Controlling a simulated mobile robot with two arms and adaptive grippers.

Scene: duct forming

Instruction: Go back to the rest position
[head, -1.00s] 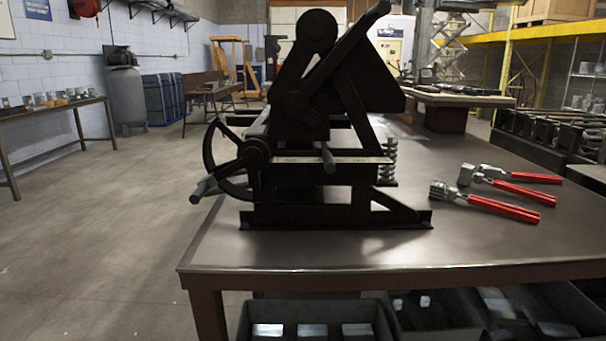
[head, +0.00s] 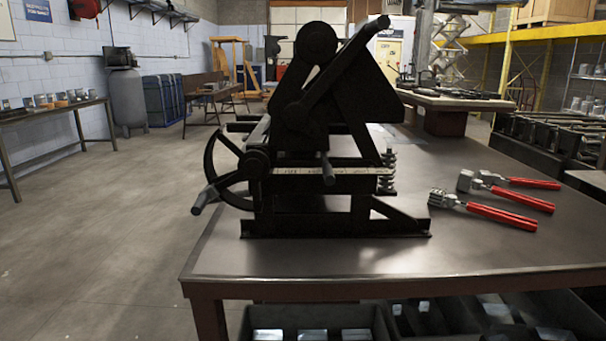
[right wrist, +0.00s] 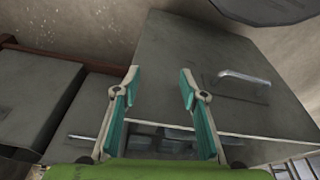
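My right gripper (right wrist: 160,88) shows in the right wrist view with its two teal-and-grey fingers spread apart and nothing between them. Beyond the fingers is a grey bin or box surface with a metal handle. My left gripper is in neither current view. In the head view a black bending machine (head: 315,150) with a handwheel and a lever stands on the metal workbench (head: 390,262). Neither of my arms shows in the head view.
Three red-handled tools (head: 500,213) lie at the right of the bench top. Grey bins (head: 255,312) sit under the bench. A side table (head: 50,113) with small items stands at the left wall. The floor (head: 110,230) at left is clear.

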